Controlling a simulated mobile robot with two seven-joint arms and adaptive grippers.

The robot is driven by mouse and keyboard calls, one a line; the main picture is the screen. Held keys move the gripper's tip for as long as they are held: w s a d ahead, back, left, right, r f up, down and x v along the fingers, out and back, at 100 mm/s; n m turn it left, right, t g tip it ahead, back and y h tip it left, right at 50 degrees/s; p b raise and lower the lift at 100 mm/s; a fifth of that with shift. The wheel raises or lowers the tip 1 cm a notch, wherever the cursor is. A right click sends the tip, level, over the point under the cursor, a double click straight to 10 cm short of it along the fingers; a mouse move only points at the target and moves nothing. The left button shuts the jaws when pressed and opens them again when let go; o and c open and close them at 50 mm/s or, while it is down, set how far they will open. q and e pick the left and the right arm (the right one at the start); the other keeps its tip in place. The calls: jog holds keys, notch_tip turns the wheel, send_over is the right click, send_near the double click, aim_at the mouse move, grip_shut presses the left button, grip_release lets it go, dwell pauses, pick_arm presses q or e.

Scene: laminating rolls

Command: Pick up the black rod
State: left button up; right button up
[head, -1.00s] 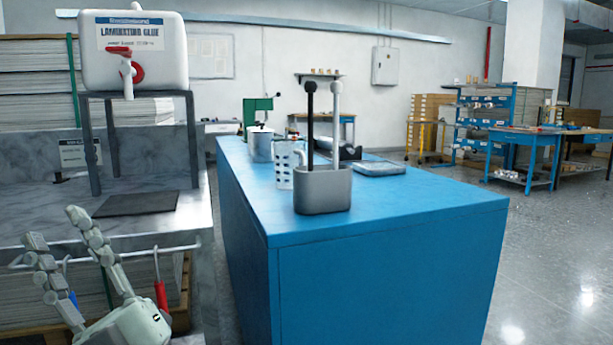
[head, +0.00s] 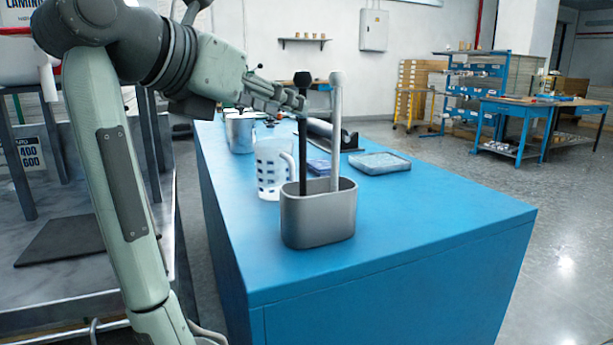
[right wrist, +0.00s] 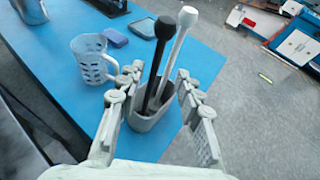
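The black rod (head: 303,150) stands upright in a grey holder (head: 318,225), its round knob at the top. A white rod (head: 336,135) stands right beside it in the same holder. My right gripper (head: 292,98) is at the height of the rod's upper part, just under the knob. In the right wrist view, my right gripper (right wrist: 159,75) is open, its fingers spread to either side of the black rod (right wrist: 156,62) and the white rod (right wrist: 178,45). Contact with the rods cannot be made out. My left gripper is not in view.
The holder stands on a blue table (head: 430,205). A clear perforated jug (head: 270,172) is close behind it, with a metal pot (head: 240,132) and a grey-blue tray (head: 380,163) farther back. The table's front right is clear. A marble counter stands at the left.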

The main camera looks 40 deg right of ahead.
aim_at(300, 124)
jog(key=x, duration=0.5)
jog(key=f+x, duration=0.1)
jog(key=x, duration=0.1)
jog(key=shift+w+f, duration=0.15)
jog(key=shift+w, duration=0.1)
jog(key=shift+a, duration=0.15)
grip_shut()
